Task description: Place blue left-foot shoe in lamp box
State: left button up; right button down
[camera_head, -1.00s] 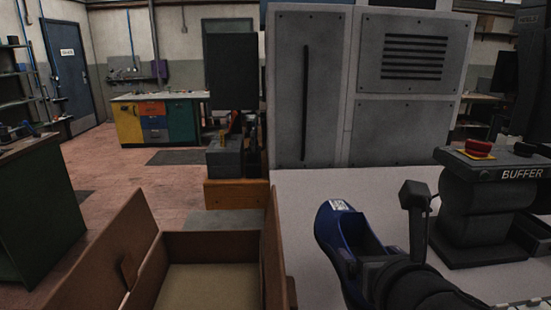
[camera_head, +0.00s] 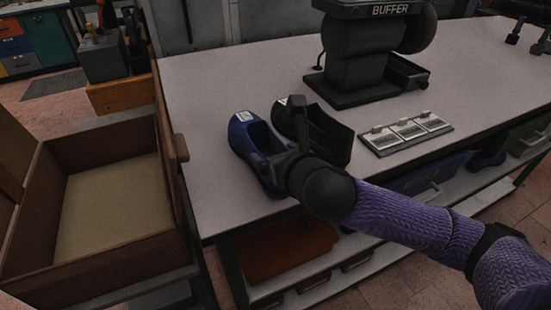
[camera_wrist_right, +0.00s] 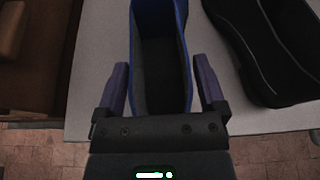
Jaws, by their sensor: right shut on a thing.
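The blue shoe (camera_head: 242,133) is at the left end of the grey worktop, toe pointing away. It also shows in the right wrist view (camera_wrist_right: 158,50), seen from above into its dark opening. My right gripper (camera_head: 280,170) is shut on its heel end, with one finger on each side in the right wrist view (camera_wrist_right: 161,72). I cannot tell whether the sole touches the worktop. My left gripper is not in view.
A black shoe (camera_head: 325,135) stands just right of the blue one. A panel with white tiles (camera_head: 407,132) and the buffer machine (camera_head: 358,65) are further right and back. The box's right wall (camera_head: 172,130) rises beside the worktop's left edge (camera_head: 190,195).

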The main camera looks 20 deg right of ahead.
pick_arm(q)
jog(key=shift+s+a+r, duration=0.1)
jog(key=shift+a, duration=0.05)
pick_arm(e)
jog(key=shift+r, duration=0.15)
grip_release()
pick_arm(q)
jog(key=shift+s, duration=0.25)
